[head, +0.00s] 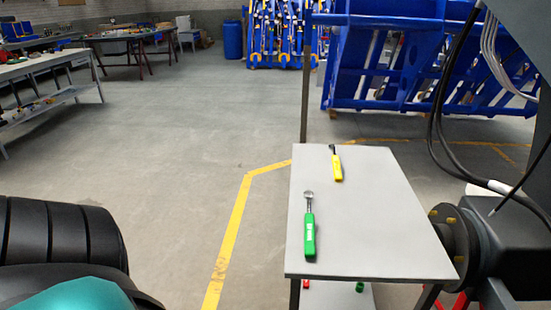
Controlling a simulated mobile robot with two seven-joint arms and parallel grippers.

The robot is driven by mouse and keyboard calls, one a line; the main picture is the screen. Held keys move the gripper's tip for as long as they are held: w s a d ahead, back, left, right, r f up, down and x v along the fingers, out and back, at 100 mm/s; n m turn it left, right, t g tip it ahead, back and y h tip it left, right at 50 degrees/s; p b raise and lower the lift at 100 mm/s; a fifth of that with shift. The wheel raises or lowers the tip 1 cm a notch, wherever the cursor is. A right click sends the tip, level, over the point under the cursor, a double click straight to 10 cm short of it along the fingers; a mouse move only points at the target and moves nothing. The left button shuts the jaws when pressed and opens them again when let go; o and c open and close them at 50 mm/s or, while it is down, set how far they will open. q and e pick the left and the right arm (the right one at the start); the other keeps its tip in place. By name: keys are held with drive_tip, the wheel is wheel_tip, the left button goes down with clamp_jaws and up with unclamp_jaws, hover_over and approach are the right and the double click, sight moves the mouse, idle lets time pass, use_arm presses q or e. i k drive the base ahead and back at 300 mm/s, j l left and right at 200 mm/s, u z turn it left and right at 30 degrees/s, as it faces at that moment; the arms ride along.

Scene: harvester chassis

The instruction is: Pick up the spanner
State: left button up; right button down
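A spanner-like tool with a green handle (310,232) lies on a small grey table (380,240). Its round metal head points away from me. A second, smaller-looking tool with a yellow handle (337,170) and a dark head lies farther back on the same table. The frame does not show which of the two is the spanner. Neither tool is held. Neither of my grippers is in view.
A large dark chassis part with a hub (456,240) and hanging cables (440,120) stands close to the table's right side. A lower shelf holds small red and green items. The floor left of the yellow line (232,235) is clear.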

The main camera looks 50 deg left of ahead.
sight(337, 177)
drive_tip(key=i+l+u, duration=0.1)
drive_tip(key=u, duration=1.25)
drive_tip(key=i+l, duration=0.1)
drive_tip(key=l, duration=0.45)
drive_tip(key=j+u, duration=0.1)
drive_tip(key=u, duration=0.4)
drive_tip(key=j+u, duration=0.1)
drive_tip(key=u, duration=0.35)
drive_tip(key=i+j+u, duration=0.15)
drive_tip(key=j, duration=0.15)
drive_tip(key=j+u, duration=0.1)
drive_tip(key=j, duration=0.2)
drive_tip(key=i+j+u, duration=0.3)
drive_tip(key=i+j, duration=0.7)
drive_tip(key=i+z, duration=0.75)
drive_tip(key=i+j+z, duration=0.1)
drive_tip(key=z, duration=0.3)
drive_tip(key=i+z, duration=0.25)
drive_tip(key=z, duration=0.15)
drive_tip(key=i+j+z, duration=0.15)
drive_tip(key=z, duration=0.25)
drive_tip(key=i+j+z, duration=0.25)
drive_tip(key=z, duration=0.2)
drive_tip(key=i, duration=0.1)
